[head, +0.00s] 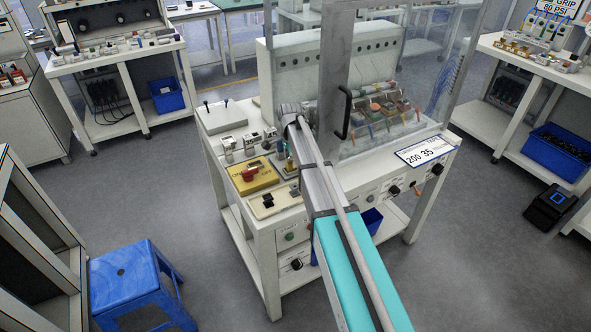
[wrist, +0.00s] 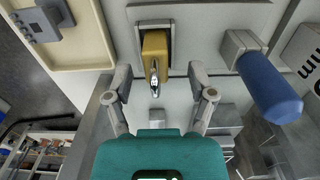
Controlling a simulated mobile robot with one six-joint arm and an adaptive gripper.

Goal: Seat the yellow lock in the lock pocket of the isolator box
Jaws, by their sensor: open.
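The yellow lock (wrist: 153,45) shows in the wrist view at the upper middle, its silver shackle pointing toward my gripper. It is at a grey-framed dark slot (wrist: 140,27) on a pale surface; I cannot tell how deep it sits. My gripper (wrist: 159,78) is open, with one finger to each side of the shackle and clear space between fingers and lock. In the head view a yellow panel box (head: 252,175) with a red handle, which looks like the isolator box, is on the bench left of my arm. Its lock pocket cannot be made out.
A blue-handled part (wrist: 268,85) stands right of the lock in the wrist view. A cream tray (wrist: 68,63) holding a grey piece is at upper left. In the head view, a clear-screened bench (head: 215,119) carries small fittings, and a blue stool (head: 125,275) stands front left.

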